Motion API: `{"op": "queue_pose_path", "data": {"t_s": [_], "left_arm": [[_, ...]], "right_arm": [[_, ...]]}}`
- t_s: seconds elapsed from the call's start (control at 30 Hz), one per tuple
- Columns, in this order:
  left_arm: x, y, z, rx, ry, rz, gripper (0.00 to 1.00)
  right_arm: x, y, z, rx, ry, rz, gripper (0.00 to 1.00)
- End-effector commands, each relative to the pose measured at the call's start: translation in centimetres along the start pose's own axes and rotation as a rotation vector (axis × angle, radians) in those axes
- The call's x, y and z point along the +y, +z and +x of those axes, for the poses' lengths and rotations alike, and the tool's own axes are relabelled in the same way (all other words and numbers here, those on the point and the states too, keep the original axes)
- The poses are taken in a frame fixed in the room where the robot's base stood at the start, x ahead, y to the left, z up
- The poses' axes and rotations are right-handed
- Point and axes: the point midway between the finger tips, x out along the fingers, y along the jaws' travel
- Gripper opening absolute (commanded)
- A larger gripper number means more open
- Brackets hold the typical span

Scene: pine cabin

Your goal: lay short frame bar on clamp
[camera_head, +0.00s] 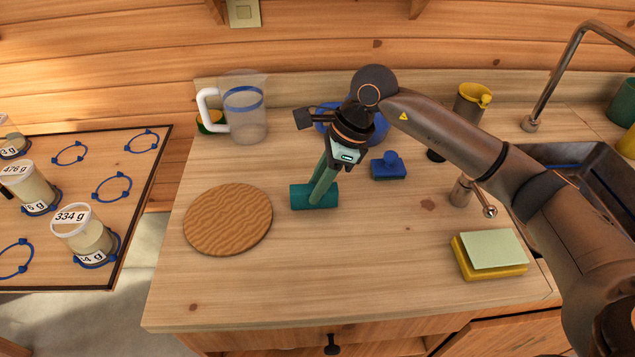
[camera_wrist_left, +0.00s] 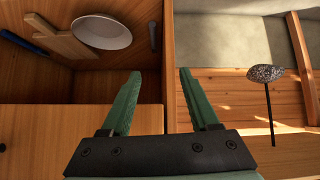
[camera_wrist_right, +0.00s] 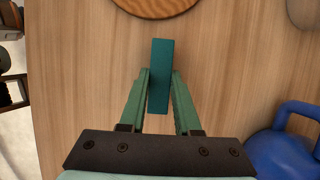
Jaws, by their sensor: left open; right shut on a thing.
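A short teal bar (camera_head: 301,198) is on or just above the wooden counter, right of the round wooden board; I cannot tell whether it touches the counter. My right gripper (camera_head: 319,190) reaches down from above and is shut on the bar. In the right wrist view, the bar (camera_wrist_right: 160,60) sits between the green fingers and sticks out past their tips. My left gripper (camera_wrist_left: 156,72) is open and empty in the left wrist view; it is outside the head view. I cannot make out a clamp in any view.
The round board (camera_head: 228,220) lies left of the bar. A sponge (camera_head: 490,255) lies at right, near the sink. The counter's front is clear. The left wrist view shows a white bowl (camera_wrist_left: 102,32).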

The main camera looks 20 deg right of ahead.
Motion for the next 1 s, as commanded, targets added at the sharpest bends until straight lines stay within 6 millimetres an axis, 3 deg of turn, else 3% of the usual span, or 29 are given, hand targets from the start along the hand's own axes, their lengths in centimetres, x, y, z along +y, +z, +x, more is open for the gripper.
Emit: {"op": "queue_pose_path", "data": {"t_s": [0.4, 0.43, 0.6, 0.7, 1.0], "left_arm": [[-0.05, 0.19, 0.33, 0.004, -0.001, 0.000, 0.61], [-0.03, 0.02, 0.22, 0.003, 0.000, 0.000, 0.61], [0.01, -0.17, 0.19, 0.006, 0.000, 0.000, 0.61], [0.05, -0.23, 0.18, 0.007, 0.001, -0.001, 0.61], [0.17, -0.63, -0.14, 0.009, 0.003, -0.001, 0.61]], "right_arm": [[-0.02, -0.32, 0.86, -0.002, -0.001, -0.001, 0.00], [-0.02, -0.25, 0.68, -0.002, -0.001, -0.001, 0.35], [-0.01, -0.24, 0.65, -0.002, -0.001, 0.000, 0.54], [-0.01, -0.24, 0.64, -0.002, -0.001, 0.000, 0.61], [-0.02, -0.05, 0.18, -0.002, -0.002, 0.000, 0.61]]}}
